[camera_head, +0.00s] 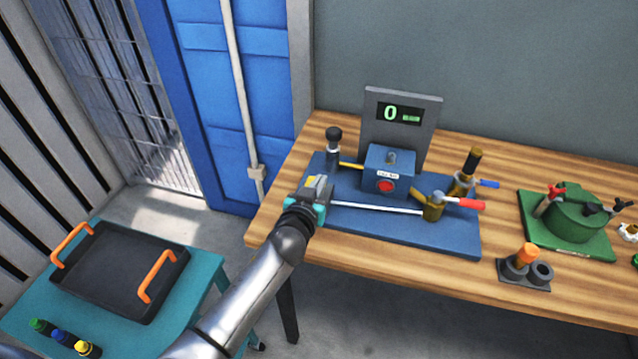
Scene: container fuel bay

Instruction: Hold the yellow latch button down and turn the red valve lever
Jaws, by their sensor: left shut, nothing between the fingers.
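The red valve lever (471,204) sticks out to the right from a brass valve (433,208) at the front right of a blue base plate (400,238). My left gripper (322,184) is shut and empty over the left end of this plate, beside a dark upright post with a black knob (333,135). A small yellow patch (311,181) shows at the gripper's fingers. I cannot tell if it is the latch button or whether the fingers touch it. The gripper hides much of that spot. My right gripper is not in view.
A blue box with a red button (386,186) stands mid-plate, before a grey panel (368,125) with a display reading 0. A second valve has a blue lever (488,184). A green fixture (575,218) stands to the right. A black tray (112,308) sits on a teal table at left.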

